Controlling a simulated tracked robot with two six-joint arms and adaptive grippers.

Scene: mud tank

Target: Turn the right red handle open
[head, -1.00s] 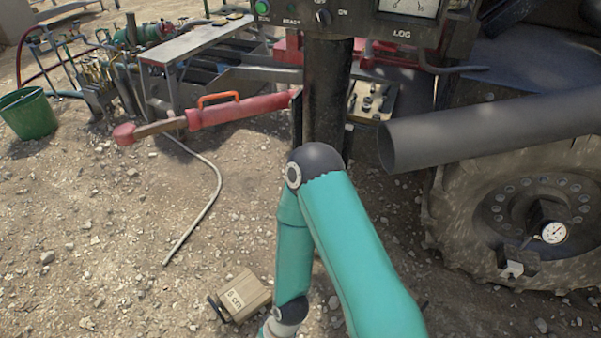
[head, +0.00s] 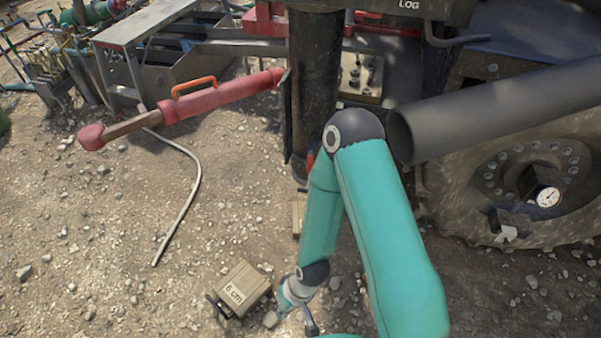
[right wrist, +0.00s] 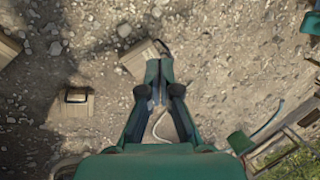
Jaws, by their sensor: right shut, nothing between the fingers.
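A small red-orange piece (head: 310,160) shows beside the dark column, partly hidden by my teal right arm; I cannot tell if it is the right red handle. A long red cylinder (head: 215,97) with an orange grip (head: 194,87) sticks out to the left of the column. My right gripper (right wrist: 159,78) is shut and empty in the right wrist view, above the gravel and over a wooden block (right wrist: 143,58). In the head view its forearm reaches down to the bottom edge, beside the block marked 6 cm (head: 240,286). My left gripper is out of view.
A dark column (head: 316,70) and a grey pipe (head: 500,110) stand close to my right arm. A large tire (head: 460,205) with a gauge (head: 548,197) is at the right. A metal bench (head: 150,25) is at the upper left. Gravel at the lower left is mostly clear.

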